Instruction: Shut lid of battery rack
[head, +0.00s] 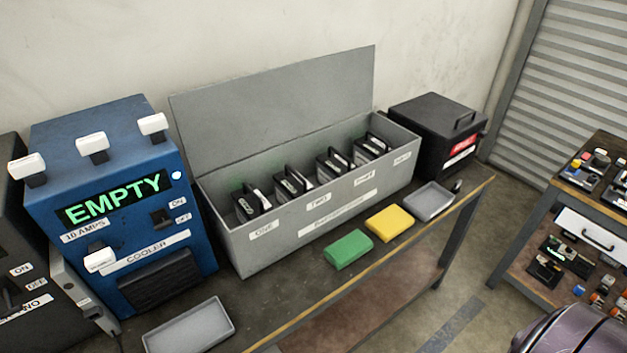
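The battery rack (285,240) is a long grey box against the wall on the workbench. Its grey lid (275,105) stands open, raised at the back and leaning toward the wall. Several black batteries with handles (291,184) sit upright in a row inside, behind labels on the front such as ONE and TWO. Neither of my grippers shows in the head view.
A blue cooler (110,190) reading EMPTY stands left of the rack, a black box (436,130) right of it. A second table (560,195) stands at right.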

